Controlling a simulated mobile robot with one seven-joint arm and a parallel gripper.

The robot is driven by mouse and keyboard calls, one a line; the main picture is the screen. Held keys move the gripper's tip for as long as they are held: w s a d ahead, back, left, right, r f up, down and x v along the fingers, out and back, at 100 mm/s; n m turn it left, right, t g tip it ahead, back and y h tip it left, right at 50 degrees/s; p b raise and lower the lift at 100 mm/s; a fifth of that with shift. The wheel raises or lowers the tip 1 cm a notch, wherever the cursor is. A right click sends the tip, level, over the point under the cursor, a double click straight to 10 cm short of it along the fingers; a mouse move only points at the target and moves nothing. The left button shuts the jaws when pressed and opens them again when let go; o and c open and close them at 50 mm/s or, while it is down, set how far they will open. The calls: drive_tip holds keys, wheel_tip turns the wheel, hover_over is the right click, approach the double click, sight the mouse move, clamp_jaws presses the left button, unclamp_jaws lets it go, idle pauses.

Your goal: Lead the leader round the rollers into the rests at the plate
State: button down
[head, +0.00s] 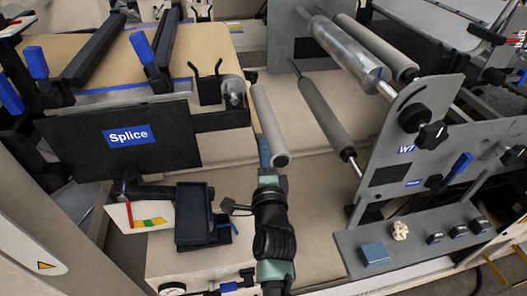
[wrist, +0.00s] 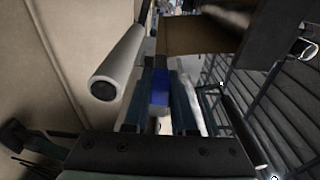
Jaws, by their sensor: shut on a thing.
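My gripper (wrist: 160,104) is shut on a blue piece (wrist: 160,88), which looks like the leader's end. In the head view my gripper (head: 267,172) is just below the near end of a grey roller (head: 268,125); that roller is left of the fingers in the wrist view (wrist: 122,62). A brown sheet (wrist: 200,36) is beyond the fingers; I cannot tell whether it joins the blue piece. The black plate marked Splice (head: 85,140) is at left. A forked black rest (head: 209,88) stands at its right end. Another grey roller (head: 325,115) is farther right.
A steel roller (head: 345,52) and a grey roller (head: 382,48) are at upper right, by the grey side plate (head: 415,150) with black knobs. A black tray (head: 194,215) is below the splice plate. Blue-handled clamps (head: 90,50) lie over the tan table (head: 120,68).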

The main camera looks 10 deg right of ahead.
wheel_tip(320, 180, down, 13)
drive_tip(key=b, duration=1.2)
drive_tip(key=shift+f, duration=0.2)
drive_tip(key=shift+d+f, duration=0.1)
drive_tip(key=d+f+b, duration=0.1)
drive_tip(key=b, duration=0.2)
drive_tip(key=shift+d+f+b, duration=0.25)
drive_tip(key=shift+d+b, duration=0.1)
